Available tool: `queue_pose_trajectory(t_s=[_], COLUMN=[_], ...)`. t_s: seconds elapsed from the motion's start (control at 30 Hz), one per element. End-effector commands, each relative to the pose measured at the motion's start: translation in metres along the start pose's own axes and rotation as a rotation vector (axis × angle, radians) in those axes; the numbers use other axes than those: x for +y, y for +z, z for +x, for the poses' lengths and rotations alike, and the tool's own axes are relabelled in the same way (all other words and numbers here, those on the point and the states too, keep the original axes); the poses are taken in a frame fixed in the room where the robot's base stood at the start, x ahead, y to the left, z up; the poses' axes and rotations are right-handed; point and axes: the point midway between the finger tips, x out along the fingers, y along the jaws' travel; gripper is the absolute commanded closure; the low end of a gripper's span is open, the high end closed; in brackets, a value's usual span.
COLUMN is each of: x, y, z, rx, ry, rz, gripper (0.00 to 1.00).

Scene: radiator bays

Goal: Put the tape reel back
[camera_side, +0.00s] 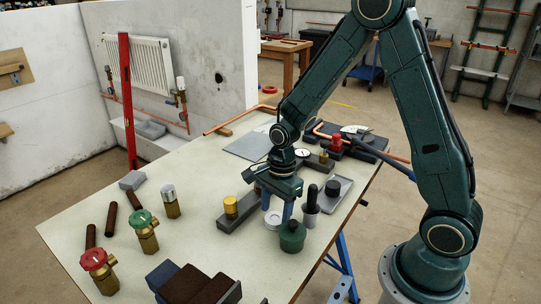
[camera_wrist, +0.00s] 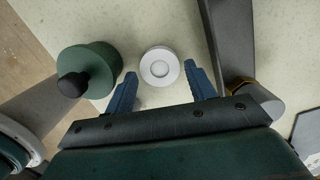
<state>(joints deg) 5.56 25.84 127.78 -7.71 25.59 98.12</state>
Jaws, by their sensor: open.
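The tape reel, a small white ring-shaped roll, lies flat on the pale table in the wrist view (camera_wrist: 160,67). It also shows under my gripper in the side view (camera_side: 272,221). My gripper (camera_wrist: 160,74) is open, pointing down at the reel. Its blue fingertips are on either side of the reel, with visible gaps, and nothing is held. Whether the fingertips are level with the reel or above it I cannot tell. My gripper also shows in the side view (camera_side: 275,207).
A green pot (camera_side: 292,237) with a dark knob stands close by, as does a black-handled tool (camera_side: 311,201). A grey block (camera_side: 232,222) with a yellow-topped fitting lies left of my gripper. A grey tray (camera_side: 325,203) is at right.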

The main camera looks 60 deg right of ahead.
Motion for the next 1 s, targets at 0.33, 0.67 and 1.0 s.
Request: queue_pose_trajectory(t_s=[0.33, 0.67, 1.0], x=[-0.001, 0.0, 0.0], y=[0.0, 0.0, 0.0], z=[-0.046, -0.091, -0.107], rx=[0.0, 0.0, 0.001], ry=[-0.005, -0.003, 0.0], rz=[-0.001, 0.0, 0.0], gripper=[0.45, 0.45, 0.45])
